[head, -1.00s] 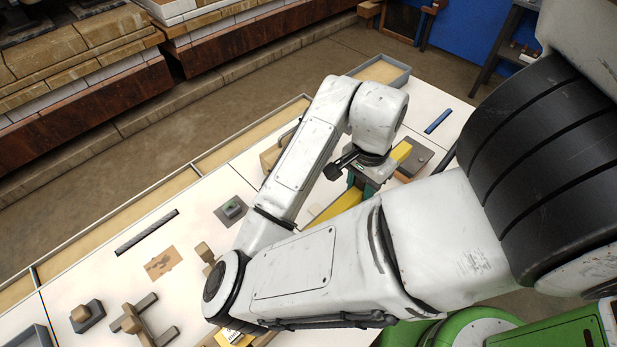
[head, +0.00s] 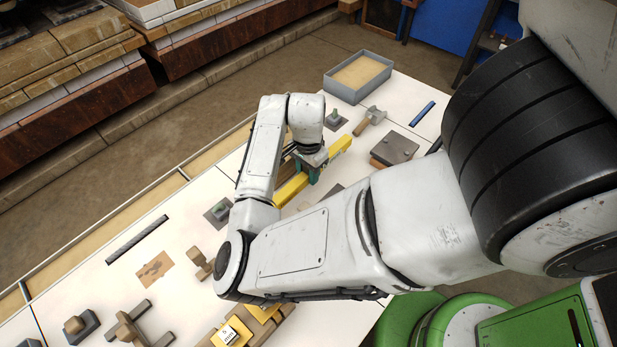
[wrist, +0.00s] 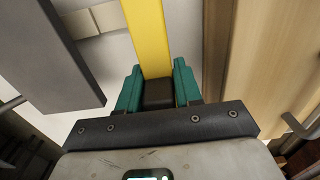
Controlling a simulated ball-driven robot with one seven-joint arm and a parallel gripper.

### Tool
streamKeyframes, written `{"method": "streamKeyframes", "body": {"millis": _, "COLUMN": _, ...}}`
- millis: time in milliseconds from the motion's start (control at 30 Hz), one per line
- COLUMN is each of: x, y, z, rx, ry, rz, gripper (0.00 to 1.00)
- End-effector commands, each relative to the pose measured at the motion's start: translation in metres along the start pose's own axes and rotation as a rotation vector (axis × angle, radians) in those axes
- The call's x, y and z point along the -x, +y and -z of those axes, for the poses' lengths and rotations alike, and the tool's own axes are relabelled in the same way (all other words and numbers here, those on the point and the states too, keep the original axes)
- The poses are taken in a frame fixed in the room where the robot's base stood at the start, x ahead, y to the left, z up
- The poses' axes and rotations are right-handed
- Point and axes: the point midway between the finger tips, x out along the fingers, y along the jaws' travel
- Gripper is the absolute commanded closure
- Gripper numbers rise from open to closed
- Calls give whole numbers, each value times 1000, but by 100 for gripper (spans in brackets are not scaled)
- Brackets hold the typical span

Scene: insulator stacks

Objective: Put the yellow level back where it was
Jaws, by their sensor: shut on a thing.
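The yellow level (head: 291,187) is a long yellow bar lying slantwise under my wrist in the head view, its far end showing to the upper right. My gripper (wrist: 158,88) is shut on the yellow level, with teal fingers on both sides of it in the wrist view. There the level (wrist: 147,38) runs away from the fingers to the top edge. In the head view my arm hides part of the gripper and the level's middle. I cannot tell whether the level touches the table.
A grey bin (head: 358,76) stands at the table's far end. A hammer-like tool (head: 369,120), a blue bar (head: 422,114) and a grey-topped block (head: 394,150) lie nearby. A dark plate (wrist: 57,55) and a pale wooden piece (wrist: 253,65) flank the gripper in the wrist view.

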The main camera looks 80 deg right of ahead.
Motion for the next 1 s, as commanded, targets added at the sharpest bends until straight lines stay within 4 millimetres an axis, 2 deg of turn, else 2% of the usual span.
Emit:
{"method": "streamKeyframes", "body": {"millis": 200, "x": -25, "y": 2, "z": 0, "rx": 1, "ry": -1, "rz": -3, "gripper": 100}}
{"method": "streamKeyframes", "body": {"millis": 600, "x": -31, "y": 2, "z": 0, "rx": 0, "ry": 0, "rz": -2, "gripper": 100}}
{"method": "streamKeyframes", "body": {"millis": 633, "x": -30, "y": 2, "z": 0, "rx": 0, "ry": -1, "rz": -2, "gripper": 64}}
{"method": "streamKeyframes", "body": {"millis": 867, "x": -30, "y": 2, "z": 0, "rx": 0, "ry": -1, "rz": -2, "gripper": 42}}
{"method": "streamKeyframes", "body": {"millis": 1000, "x": -30, "y": 2, "z": 0, "rx": 0, "ry": -1, "rz": -2, "gripper": 40}}
